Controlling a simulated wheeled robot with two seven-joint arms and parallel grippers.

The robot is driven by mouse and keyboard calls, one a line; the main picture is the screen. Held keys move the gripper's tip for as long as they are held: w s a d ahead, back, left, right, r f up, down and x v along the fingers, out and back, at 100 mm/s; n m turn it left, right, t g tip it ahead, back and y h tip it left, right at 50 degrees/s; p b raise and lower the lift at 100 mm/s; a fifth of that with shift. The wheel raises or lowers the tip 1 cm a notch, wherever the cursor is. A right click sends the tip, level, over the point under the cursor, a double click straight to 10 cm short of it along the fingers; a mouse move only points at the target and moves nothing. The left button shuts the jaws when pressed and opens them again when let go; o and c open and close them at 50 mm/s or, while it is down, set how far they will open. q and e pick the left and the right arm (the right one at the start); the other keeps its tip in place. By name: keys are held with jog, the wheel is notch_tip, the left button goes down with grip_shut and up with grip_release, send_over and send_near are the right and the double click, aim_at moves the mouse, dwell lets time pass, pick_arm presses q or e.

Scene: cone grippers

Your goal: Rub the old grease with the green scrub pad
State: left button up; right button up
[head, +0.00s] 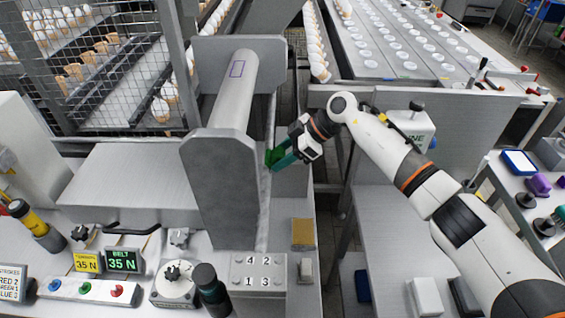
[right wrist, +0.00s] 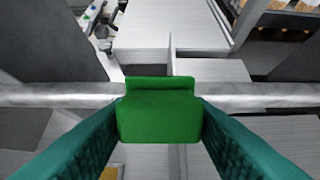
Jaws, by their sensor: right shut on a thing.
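My right gripper (head: 284,160) reaches in from the right and is shut on the green scrub pad (head: 274,155). In the right wrist view the pad (right wrist: 160,115) sits between the two teal fingers. There it overlaps a grey metal bar (right wrist: 60,96) that runs across the picture behind it; I cannot tell whether they touch. In the head view the pad is beside the right side of the front grey end plate (head: 222,190). I cannot make out the old grease clearly. My left gripper is not in view.
A large grey roller (head: 236,85) with a purple outlined rectangle runs between two end plates. A numbered block (head: 258,272), a yellowish pad (head: 303,233) and a dark-capped bottle (head: 211,290) stand in front. Wire mesh and rows of cones are at the back left.

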jog(key=shift+w+f+b, duration=0.1)
jog(key=shift+w+b, duration=1.1)
jog(key=shift+w, duration=0.5)
jog(key=shift+r+p, duration=0.2)
jog(key=shift+p, duration=0.1)
jog(key=shift+w+p, duration=0.1)
jog(key=shift+p, duration=0.35)
jog(key=shift+s+r+p, duration=0.1)
jog(key=shift+s+p, duration=0.35)
jog(key=shift+p, duration=0.6)
jog(key=s+p, duration=0.1)
jog(key=p, duration=0.2)
jog(key=shift+s, duration=0.35)
jog(key=shift+s+f+p, duration=0.3)
jog(key=shift+s+p, duration=0.2)
jog(key=shift+p, duration=0.15)
jog(key=shift+s+r+p, duration=0.15)
jog(key=shift+s+p, duration=0.15)
jog(key=shift+p, duration=0.5)
jog(key=shift+s+p, duration=1.35)
jog(key=shift+p, duration=0.8)
